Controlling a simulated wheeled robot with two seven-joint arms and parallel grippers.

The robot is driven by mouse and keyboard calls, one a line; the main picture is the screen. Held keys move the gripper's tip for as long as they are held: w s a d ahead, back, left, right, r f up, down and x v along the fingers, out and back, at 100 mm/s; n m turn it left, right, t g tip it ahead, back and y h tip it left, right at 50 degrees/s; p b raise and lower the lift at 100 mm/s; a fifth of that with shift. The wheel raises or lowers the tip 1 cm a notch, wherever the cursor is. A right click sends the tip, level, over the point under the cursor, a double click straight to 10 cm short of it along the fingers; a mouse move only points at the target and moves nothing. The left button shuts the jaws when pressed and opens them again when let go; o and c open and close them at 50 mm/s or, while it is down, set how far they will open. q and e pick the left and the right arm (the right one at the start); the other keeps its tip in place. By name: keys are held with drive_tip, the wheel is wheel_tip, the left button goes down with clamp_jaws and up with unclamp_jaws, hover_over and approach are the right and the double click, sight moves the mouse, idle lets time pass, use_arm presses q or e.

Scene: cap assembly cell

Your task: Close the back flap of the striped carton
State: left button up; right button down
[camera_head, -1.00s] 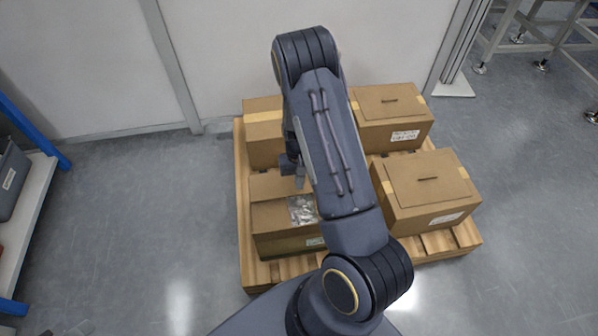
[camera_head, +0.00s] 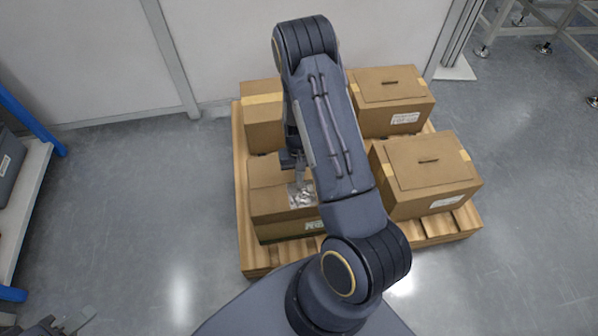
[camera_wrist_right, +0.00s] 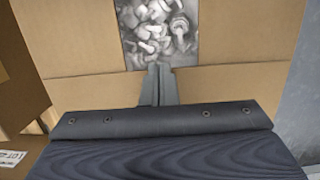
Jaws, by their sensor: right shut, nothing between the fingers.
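The striped carton (camera_head: 264,205) is the near left box on the pallet, with a green band low on its front. Part of its top is uncovered, and shiny small parts (camera_head: 300,196) show there; they also show in the right wrist view (camera_wrist_right: 158,30). My right gripper (camera_head: 302,182) is shut and empty, over the carton's top. In the right wrist view its fingertips (camera_wrist_right: 159,72) are at the edge of a cardboard panel (camera_wrist_right: 225,84), beside the parts. Contact is unclear. My arm hides the carton's right side. My left gripper (camera_head: 65,322) is at the bottom left, away from the cartons.
Three other cartons stand on the wooden pallet (camera_head: 243,235): back left (camera_head: 262,120), back right (camera_head: 390,90) and near right (camera_head: 425,170). A wall panel (camera_head: 230,40) rises behind. A shelf (camera_head: 28,200) stands at the far left. The floor left of the pallet is clear.

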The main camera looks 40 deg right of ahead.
drive_tip(key=shift+s, duration=0.15)
drive_tip(key=shift+r+p, duration=0.95)
drive_tip(key=shift+r, duration=0.15)
wheel_tip(320, 180, up, 13)
drive_tip(key=p, duration=0.5)
